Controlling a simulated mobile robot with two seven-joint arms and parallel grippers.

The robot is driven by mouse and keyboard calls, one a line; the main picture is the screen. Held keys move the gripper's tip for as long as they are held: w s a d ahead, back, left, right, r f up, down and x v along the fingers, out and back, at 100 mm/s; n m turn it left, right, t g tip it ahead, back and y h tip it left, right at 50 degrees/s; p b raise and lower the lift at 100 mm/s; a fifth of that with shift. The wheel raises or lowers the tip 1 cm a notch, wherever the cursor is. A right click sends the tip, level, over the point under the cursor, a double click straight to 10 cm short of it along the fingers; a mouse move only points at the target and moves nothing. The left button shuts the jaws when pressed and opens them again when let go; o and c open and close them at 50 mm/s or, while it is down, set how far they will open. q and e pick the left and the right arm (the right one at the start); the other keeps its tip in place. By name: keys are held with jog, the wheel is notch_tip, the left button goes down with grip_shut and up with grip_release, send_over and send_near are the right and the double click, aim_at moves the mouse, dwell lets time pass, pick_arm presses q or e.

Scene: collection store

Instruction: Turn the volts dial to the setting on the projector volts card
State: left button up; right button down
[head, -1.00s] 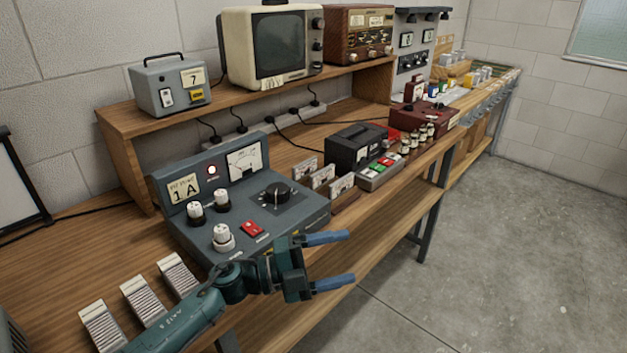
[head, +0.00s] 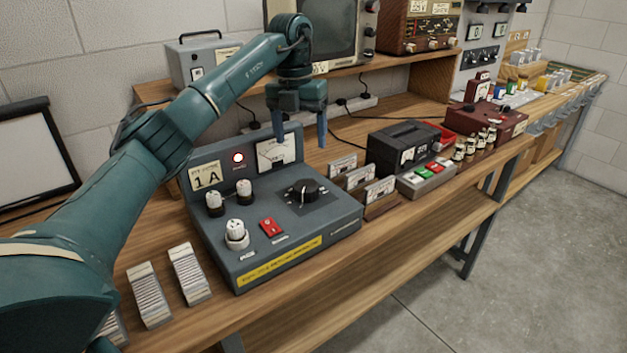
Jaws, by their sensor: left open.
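A grey-blue control console (head: 300,233) stands on the wooden bench. A large black dial (head: 304,190) sits on a dark plate at the right of its top. Its markings are too small to read, and I cannot tell which dial is labelled volts. A cream card (head: 205,176) on the upright back panel reads "1A"; its smaller top line is unclear. No card clearly reads projector volts. My left gripper (head: 301,143) points down, open and empty, above the dial and in front of the meter (head: 284,154). My right gripper is not in view.
White knobs (head: 236,235) and a red switch (head: 271,228) sit left of the dial. A shelf with a television (head: 330,30) overhangs behind.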

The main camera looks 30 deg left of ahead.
aim_at(305, 184)
pick_arm(q)
jog(key=f, duration=0.8)
jog(key=d+f, duration=0.1)
jog(key=f, duration=0.3)
jog(key=shift+p, duration=0.35)
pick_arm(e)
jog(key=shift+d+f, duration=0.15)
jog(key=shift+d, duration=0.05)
pick_arm(q)
jog(key=shift+r, duration=0.1)
jog(key=c, duration=1)
jog(key=shift+o, duration=0.2)
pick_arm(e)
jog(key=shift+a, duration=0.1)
